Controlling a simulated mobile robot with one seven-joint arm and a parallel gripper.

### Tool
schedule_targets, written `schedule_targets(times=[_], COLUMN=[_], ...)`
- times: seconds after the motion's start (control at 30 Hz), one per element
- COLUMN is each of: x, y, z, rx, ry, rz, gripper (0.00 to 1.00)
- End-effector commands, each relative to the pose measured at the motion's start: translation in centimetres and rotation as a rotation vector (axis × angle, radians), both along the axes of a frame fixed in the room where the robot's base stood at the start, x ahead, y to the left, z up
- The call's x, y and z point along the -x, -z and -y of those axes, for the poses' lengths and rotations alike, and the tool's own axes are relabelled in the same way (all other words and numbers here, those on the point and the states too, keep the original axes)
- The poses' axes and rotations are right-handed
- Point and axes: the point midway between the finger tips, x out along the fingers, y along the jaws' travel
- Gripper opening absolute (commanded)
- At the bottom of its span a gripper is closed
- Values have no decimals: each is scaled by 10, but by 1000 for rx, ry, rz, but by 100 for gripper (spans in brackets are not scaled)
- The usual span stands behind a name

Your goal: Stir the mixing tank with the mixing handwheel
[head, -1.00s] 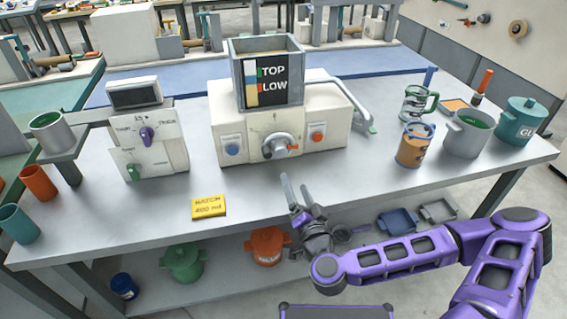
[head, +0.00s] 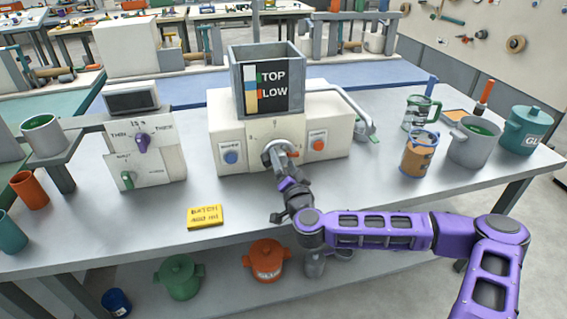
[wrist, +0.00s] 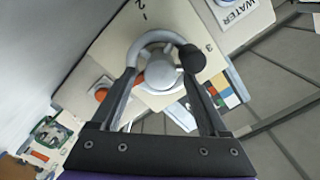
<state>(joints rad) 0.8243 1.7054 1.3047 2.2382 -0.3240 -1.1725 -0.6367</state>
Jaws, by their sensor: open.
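The mixing handwheel (head: 272,149) is a grey ring on the front of the white machine. In the wrist view the handwheel (wrist: 150,45) shows its ring, hub and a black knob (wrist: 192,59) at the upper right. The grey open-topped mixing tank (head: 237,75), marked TOP and LOW, sits on the machine. My gripper (head: 281,172) is at the handwheel from the front. In the wrist view my gripper (wrist: 161,74) is open, with one finger toward each side of the wheel and the right tip just below the knob. I cannot tell whether the fingers touch it.
A blue button (head: 231,157) and a red button (head: 318,144) flank the wheel. A control box (head: 145,155) stands left, and a yellow card (head: 205,216) lies in front. A jar (head: 419,155) and a grey pot (head: 473,148) stand right. The bench front is mostly clear.

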Motion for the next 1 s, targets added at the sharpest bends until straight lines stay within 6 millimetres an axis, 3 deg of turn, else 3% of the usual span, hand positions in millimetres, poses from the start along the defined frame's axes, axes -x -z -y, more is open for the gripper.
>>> schedule_targets(times=[0.2, 0.63, 1.0], x=[0, 0, 0], y=[0, 0, 0], z=[0, 0, 0], rx=[0, 0, -48], ry=[0, -1, -1], rz=[0, -1, -14], gripper=[76, 0, 0])
